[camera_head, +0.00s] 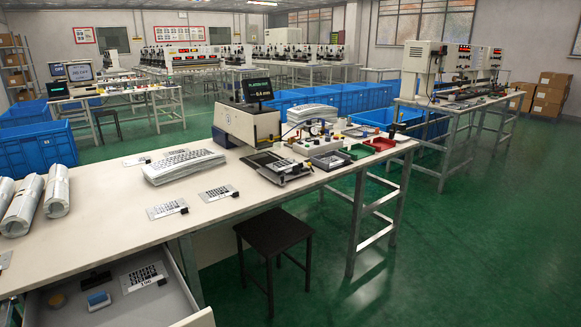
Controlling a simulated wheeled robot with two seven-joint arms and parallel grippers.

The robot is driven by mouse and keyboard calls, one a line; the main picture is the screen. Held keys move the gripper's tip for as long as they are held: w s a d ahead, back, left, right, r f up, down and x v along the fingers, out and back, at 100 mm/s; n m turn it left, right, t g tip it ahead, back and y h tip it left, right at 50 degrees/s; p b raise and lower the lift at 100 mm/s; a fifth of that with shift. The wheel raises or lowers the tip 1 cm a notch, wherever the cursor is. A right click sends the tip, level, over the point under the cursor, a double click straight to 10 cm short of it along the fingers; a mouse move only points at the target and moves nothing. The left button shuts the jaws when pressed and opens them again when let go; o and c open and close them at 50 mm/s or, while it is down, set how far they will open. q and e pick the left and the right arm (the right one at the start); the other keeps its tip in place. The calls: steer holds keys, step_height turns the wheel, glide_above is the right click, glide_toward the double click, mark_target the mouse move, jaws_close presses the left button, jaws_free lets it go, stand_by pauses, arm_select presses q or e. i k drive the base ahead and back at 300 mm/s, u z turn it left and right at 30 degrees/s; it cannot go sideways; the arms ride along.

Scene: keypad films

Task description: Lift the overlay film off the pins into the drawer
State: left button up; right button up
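A dark fixture with a keypad-like plate (272,164) sits on the workbench, right of the beige machine (245,124). I cannot make out pins or tell whether a film lies on them. Two keypad films with black tabs lie flat near the front of the bench, one on the left (164,210) and one on the right (215,193). The drawer (190,318) under the bench is open at the lower left. A similar film with a black tab (143,277) lies inside it. Neither of my grippers is in view.
The drawer also holds a blue-topped block (98,298), a yellowish round item (57,300) and a dark item (95,280). White rolls (57,190) and a white stack (184,165) lie on the bench. Small trays (331,161) stand right. A black stool (273,232) stands in front.

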mark_target(281, 165)
steer(key=z, duration=0.6)
steer(key=i, duration=1.1)
steer(key=z, duration=0.7)
steer(key=i, duration=1.35)
steer(key=u, duration=2.8)
